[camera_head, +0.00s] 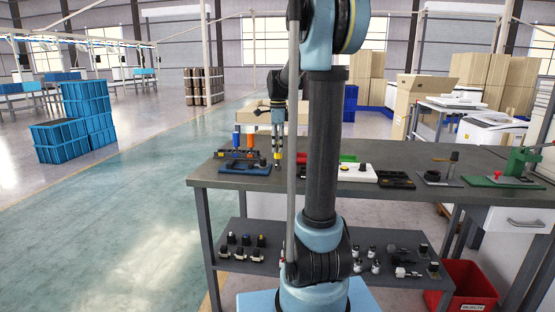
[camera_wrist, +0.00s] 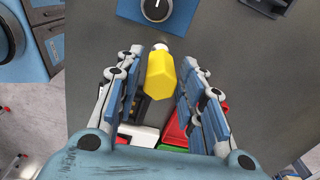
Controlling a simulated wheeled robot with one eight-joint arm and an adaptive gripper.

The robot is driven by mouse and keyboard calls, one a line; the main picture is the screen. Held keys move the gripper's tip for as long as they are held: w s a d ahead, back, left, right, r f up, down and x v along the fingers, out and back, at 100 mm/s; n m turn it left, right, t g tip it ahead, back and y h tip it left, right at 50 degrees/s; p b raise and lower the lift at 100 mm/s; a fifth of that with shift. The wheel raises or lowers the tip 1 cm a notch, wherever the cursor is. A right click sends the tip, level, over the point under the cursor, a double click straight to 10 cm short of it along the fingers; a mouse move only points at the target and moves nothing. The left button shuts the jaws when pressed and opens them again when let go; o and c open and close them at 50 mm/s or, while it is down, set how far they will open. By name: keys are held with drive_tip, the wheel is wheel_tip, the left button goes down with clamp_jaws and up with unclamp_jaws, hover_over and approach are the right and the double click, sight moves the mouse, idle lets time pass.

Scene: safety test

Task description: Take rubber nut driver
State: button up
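A yellow faceted piece with a pale round end (camera_wrist: 160,76), which looks like a tool handle, is between the fingers of my gripper (camera_wrist: 160,70) in the wrist view. Narrow gaps show on both sides of it, so the fingers look open around it and not pressed on it. In the head view my gripper (camera_head: 277,150) points down over the left part of the grey workbench (camera_head: 320,186). An orange handle (camera_head: 237,140) and a blue handle (camera_head: 250,140) stand upright just left of it. I cannot tell which piece is the rubber nut driver.
A blue tray-like base (camera_head: 246,168) lies near the bench's left edge. A white box (camera_head: 357,173), a black tray (camera_head: 396,180) and a green press (camera_head: 515,170) stand to the right. Small parts fill the lower shelf (camera_head: 235,262). A red bin (camera_head: 468,284) is on the floor.

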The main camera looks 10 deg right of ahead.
clamp_jaws()
drive_tip(key=shift+r, duration=3.25)
